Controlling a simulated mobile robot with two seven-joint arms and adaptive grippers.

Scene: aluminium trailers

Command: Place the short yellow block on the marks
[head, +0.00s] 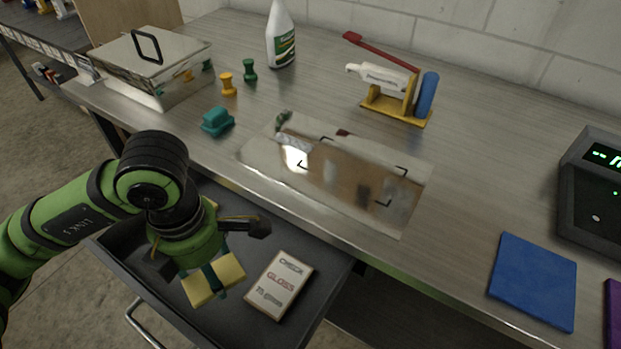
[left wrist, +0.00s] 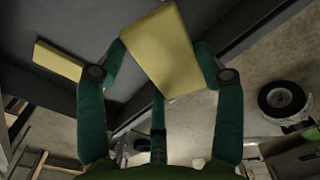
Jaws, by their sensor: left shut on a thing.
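My left gripper (head: 212,281) points down into the open drawer and is shut on a yellow block (head: 230,269). In the left wrist view the block (left wrist: 163,50) sits tilted between the green fingers (left wrist: 162,62). A second yellow block (left wrist: 58,60) lies apart from the gripper on the dark drawer floor. My right gripper is in neither view.
The open drawer (head: 322,285) also holds a white card box (head: 279,285). A lidded metal box (head: 152,70), a teal piece (head: 217,122), a spray bottle (head: 281,38) and a yellow stand (head: 395,108) are on the worktop. A blue pad (head: 533,281) lies right.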

